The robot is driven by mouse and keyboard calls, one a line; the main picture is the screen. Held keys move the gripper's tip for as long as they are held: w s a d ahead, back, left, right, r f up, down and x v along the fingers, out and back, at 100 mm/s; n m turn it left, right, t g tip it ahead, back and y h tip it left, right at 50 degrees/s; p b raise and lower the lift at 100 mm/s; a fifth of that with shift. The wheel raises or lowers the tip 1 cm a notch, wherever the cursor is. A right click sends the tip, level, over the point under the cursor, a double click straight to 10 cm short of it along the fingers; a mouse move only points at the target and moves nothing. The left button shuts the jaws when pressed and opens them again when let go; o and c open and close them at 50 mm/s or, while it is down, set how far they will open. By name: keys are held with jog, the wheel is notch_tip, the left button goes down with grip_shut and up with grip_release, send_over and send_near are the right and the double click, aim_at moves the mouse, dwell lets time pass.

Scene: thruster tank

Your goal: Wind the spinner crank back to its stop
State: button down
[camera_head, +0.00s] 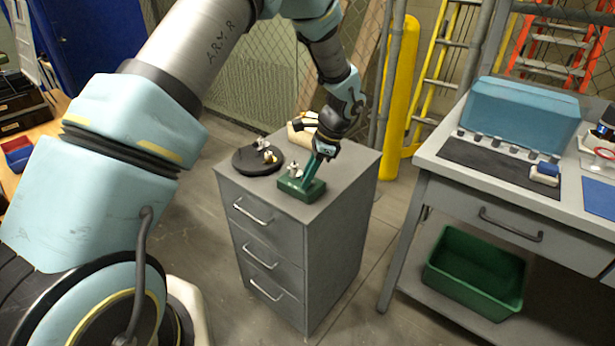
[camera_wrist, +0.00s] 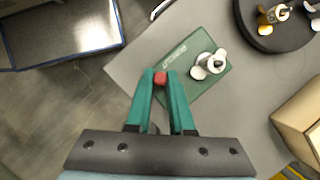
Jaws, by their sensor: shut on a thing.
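The spinner is a green block (camera_head: 290,188) on top of the grey drawer cabinet, and it also shows in the wrist view (camera_wrist: 222,82). A silver metal piece (camera_wrist: 208,65) stands on the block. My gripper (camera_head: 309,178) reaches down at the block's right part. In the wrist view, the teal fingers of my gripper (camera_wrist: 160,78) are closed around a small red knob (camera_wrist: 160,76), which seems to be the crank handle. The crank arm under the knob is hidden, so its angle and the stop cannot be told.
A round black turntable (camera_head: 256,161) with small metal parts sits left of the block. A beige box (camera_head: 303,132) lies behind it. The cabinet top (camera_head: 345,165) is clear to the right. A workbench (camera_head: 440,150) stands further right, with a green bin (camera_head: 475,272) below.

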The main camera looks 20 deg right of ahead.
jog(key=c, duration=0.8)
grip_release()
jog(key=b+v, duration=0.2)
jog(key=v, duration=0.8)
jog(key=shift+r, duration=0.4)
jog(key=shift+d, duration=0.1)
jog(key=w+a+r+n+g+h, duration=0.1)
jog(key=a+n, duration=0.3)
jog(key=a, duration=0.6)
jog(key=w+a+r+n+h, duration=0.1)
jog(key=a+r+n+h, duration=0.1)
jog(key=a+n, duration=0.5)
jog(key=s+a+n, duration=0.4)
jog(key=a, duration=0.5)
jog(key=s+a+n+t+h, duration=0.1)
jog(key=s+a+n, duration=0.4)
jog(key=a, duration=0.5)
jog(key=shift+a+h, duration=0.15)
jog(key=shift+h, duration=0.15)
